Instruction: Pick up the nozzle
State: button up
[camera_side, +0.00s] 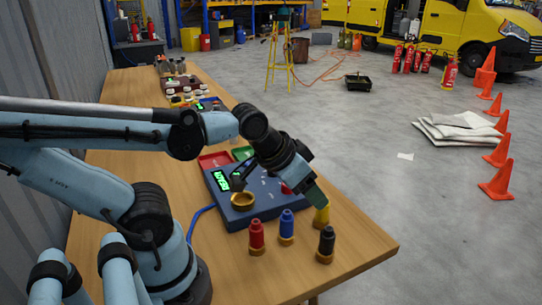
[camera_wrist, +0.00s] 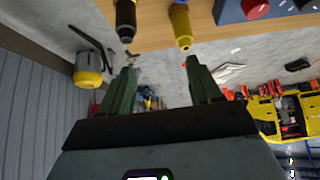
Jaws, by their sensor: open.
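Several small nozzle-like pieces with brass ends stand on the wooden table: a red one (camera_side: 257,236), a blue one (camera_side: 287,225), a black one (camera_side: 326,243) and a yellow one (camera_side: 322,214). I cannot tell which is the task's nozzle. My gripper (camera_side: 317,194) is open, its green fingers near the top of the yellow piece, which they partly hide. In the wrist view, the yellow piece (camera_wrist: 181,25) and the black piece (camera_wrist: 126,18) lie beyond the fingertips. The gap of my gripper (camera_wrist: 161,62) is empty.
A blue panel box (camera_side: 262,212) with a green-lit display and a brass ring (camera_side: 243,200) stands left of the yellow piece. Red and green trays (camera_side: 214,160) lie behind it. The table's right edge is close to the black piece.

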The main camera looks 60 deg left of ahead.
aim_at(256, 234)
jog(key=s+a+g, duration=0.1)
jog(key=s+g, duration=0.1)
jog(key=s+a+g, duration=0.2)
jog(key=s, duration=0.1)
jog(key=s+a+m+g, duration=0.1)
jog(key=s+g, duration=0.2)
jog(key=shift+s+a+r, duration=0.1)
jog(key=shift+a, duration=0.05)
jog(key=shift+s, duration=0.2)
jog(key=shift+f, duration=3.25)
jog(key=shift+s+d+f, duration=0.15)
jog(key=shift+s+f, duration=0.05)
jog(key=shift+f, duration=0.6)
jog(key=shift+s+d+f, duration=0.1)
jog(key=shift+s+f, duration=0.1)
jog(key=shift+f, duration=1.75)
jog(key=shift+c, duration=0.4)
grip_shut()
